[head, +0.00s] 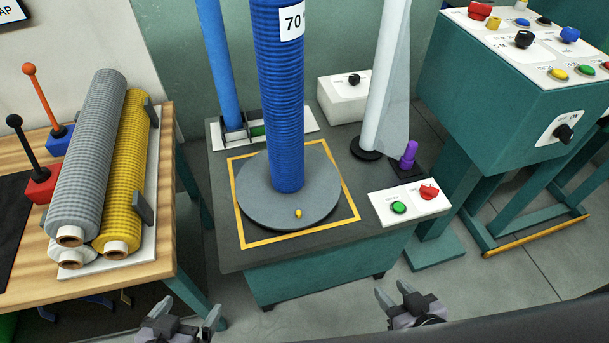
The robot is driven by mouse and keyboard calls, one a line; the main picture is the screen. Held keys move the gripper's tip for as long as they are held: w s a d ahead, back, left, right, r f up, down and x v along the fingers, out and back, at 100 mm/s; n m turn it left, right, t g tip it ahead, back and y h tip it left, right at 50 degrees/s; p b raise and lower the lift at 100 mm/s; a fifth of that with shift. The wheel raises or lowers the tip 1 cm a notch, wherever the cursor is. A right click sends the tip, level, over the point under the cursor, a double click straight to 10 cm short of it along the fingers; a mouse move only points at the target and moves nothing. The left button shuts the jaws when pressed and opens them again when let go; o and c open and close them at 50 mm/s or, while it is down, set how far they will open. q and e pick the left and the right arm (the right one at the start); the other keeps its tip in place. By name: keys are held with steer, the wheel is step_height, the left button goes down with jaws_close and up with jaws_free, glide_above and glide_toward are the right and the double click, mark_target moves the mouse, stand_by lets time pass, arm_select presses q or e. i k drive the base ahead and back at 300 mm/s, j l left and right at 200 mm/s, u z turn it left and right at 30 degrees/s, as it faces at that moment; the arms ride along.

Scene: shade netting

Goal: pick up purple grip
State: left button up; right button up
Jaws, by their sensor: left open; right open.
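The purple grip (409,154) stands upright on a small dark base at the right side of the dark machine table. It is just right of the white pole's foot and behind the white button panel. My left gripper (188,312) is open and empty at the bottom edge, in front of the wooden bench's right end. My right gripper (394,297) is open and empty at the bottom, in front of the machine table and well short of the purple grip. Both grippers are partly cut off by the picture's lower edge.
A tall blue roll (278,110) stands on a round grey plate (262,213). A white pole (386,80) rises close beside the grip. The button panel (411,204) has green and red buttons. A teal control cabinet (520,90) stands right. Netting rolls (95,150) lie on the bench.

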mark_target(406, 161)
steer(key=u, duration=0.6)
steer(key=l+u, duration=0.2)
steer(key=u, duration=0.15)
steer(key=l+u, duration=0.2)
steer(key=u, duration=0.15)
steer(key=k+l, duration=0.1)
steer(key=l, duration=1.6)
